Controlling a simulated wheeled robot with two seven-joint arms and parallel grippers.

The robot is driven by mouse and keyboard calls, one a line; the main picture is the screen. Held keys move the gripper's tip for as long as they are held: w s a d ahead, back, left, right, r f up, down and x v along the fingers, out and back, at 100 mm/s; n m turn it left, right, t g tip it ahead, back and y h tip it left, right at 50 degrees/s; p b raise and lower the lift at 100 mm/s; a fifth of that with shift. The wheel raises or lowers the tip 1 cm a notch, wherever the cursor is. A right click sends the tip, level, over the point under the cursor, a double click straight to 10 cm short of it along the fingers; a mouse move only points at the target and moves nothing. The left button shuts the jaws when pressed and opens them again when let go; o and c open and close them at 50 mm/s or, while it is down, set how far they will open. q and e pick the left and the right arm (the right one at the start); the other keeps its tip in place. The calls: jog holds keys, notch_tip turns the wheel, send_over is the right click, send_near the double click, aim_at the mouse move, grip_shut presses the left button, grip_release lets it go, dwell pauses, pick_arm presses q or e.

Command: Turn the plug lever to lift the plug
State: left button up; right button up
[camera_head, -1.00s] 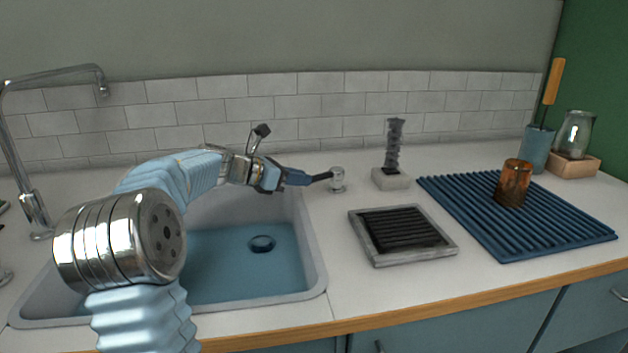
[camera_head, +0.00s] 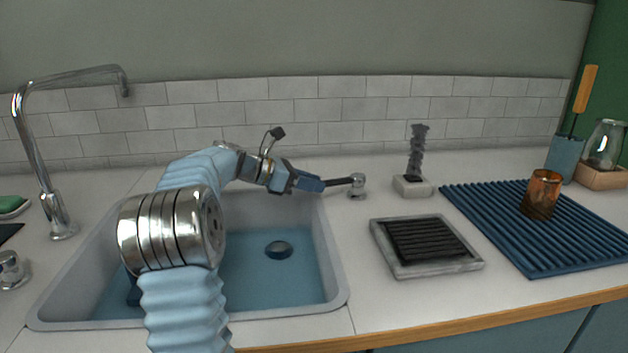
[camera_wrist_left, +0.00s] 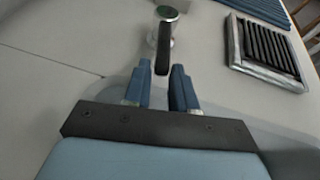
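The plug lever is a dark handle (camera_head: 340,182) on a short metal post (camera_head: 357,186) on the counter, right of the sink. It points left, toward my left gripper (camera_head: 318,185). In the left wrist view the dark handle (camera_wrist_left: 162,52) lies straight ahead, its end at the narrow gap between the blue fingertips (camera_wrist_left: 162,72). The fingers stand slightly apart; whether they press on the handle I cannot tell. The plug (camera_head: 279,249) is a dark round piece on the floor of the water-filled sink (camera_head: 338,290). My right gripper is not in view.
A tap (camera_head: 52,190) stands left of the sink. Right of the lever are a grey stand with a dark twisted piece (camera_head: 416,160), a framed dark ribbed tray (camera_head: 425,243), and a blue ribbed mat (camera_head: 530,255) bearing an amber glass (camera_head: 541,194). The tiled wall (camera_head: 345,108) bounds the back.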

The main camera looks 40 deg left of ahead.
pick_arm(q)
jog(key=shift+o, duration=1.5)
jog(key=shift+w+r, duration=0.1)
jog(key=shift+r, duration=0.1)
jog(key=v, duration=1.3)
jog(key=shift+s+r+b, duration=0.15)
jog(key=shift+s+b, duration=0.2)
jog(key=shift+s, duration=0.05)
